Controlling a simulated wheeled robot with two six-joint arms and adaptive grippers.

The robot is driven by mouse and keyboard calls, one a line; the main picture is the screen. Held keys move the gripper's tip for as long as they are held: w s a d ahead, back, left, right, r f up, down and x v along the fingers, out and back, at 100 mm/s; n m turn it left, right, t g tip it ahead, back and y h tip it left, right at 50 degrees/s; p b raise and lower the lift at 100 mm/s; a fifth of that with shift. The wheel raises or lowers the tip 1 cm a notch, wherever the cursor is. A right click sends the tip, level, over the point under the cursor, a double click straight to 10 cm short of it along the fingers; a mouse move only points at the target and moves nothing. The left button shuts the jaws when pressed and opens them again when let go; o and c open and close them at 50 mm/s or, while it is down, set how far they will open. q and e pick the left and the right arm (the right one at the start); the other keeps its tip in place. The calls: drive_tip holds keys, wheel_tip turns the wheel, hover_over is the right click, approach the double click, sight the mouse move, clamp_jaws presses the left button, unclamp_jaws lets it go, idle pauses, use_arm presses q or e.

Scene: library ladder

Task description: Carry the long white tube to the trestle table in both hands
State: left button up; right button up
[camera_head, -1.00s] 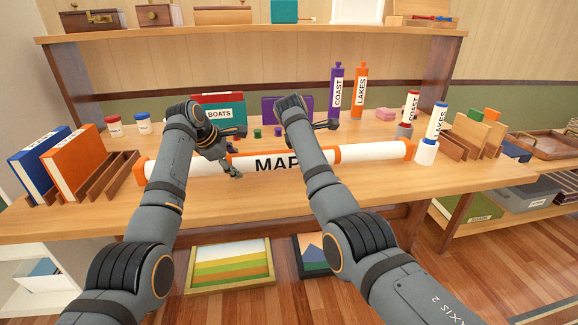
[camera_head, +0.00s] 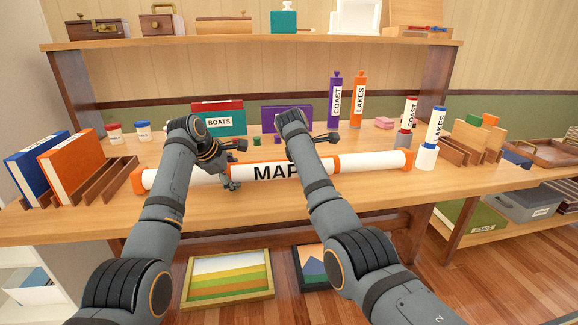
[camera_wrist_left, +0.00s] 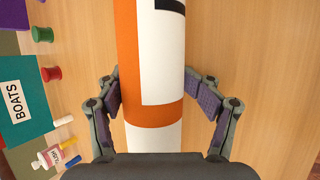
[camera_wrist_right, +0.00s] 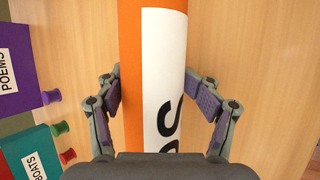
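The long white tube (camera_head: 365,163) has orange bands and a MAPS label. It lies crosswise over the wooden table in the head view, level or nearly so; I cannot tell if it is clear of the top. My left gripper (camera_head: 232,166) is around it left of the label, fingers on both sides, at an orange band (camera_wrist_left: 152,110). My right gripper (camera_wrist_right: 154,85) is around it near the label's other end, pads against the sides; my forearm partly hides it in the head view. The trestle table cannot be made out for certain.
Book racks (camera_head: 105,182) stand left of the tube. A white cup (camera_head: 427,158) and upright tubes stand close to its right end. BOATS (camera_head: 219,120) and purple boxes stand behind. A shelf (camera_head: 260,40) spans the back. Framed pictures (camera_head: 230,278) sit below the front edge.

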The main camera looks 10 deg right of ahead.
sight(283, 169)
use_arm(q)
drive_tip(key=shift+o, duration=1.2)
wheel_tip(283, 169, down, 2)
drive_tip(key=shift+a, duration=0.1)
use_arm(e)
drive_tip(key=shift+o, duration=1.2)
wheel_tip(283, 169, down, 2)
drive_tip(key=shift+a+f, duration=0.1)
use_arm(q)
drive_tip(key=shift+o, duration=0.2)
drive_tip(key=shift+w+f, duration=0.1)
drive_tip(key=shift+w, duration=0.1)
use_arm(e)
drive_tip(key=shift+o, duration=0.2)
drive_tip(key=shift+w, duration=0.1)
use_arm(q)
drive_tip(key=shift+a+r, duration=0.15)
drive_tip(key=shift+r, duration=0.2)
use_arm(e)
drive_tip(key=shift+w+a+r, duration=0.1)
drive_tip(key=shift+a+r, duration=0.05)
drive_tip(key=shift+r, duration=0.2)
use_arm(q)
drive_tip(key=shift+r, duration=0.1)
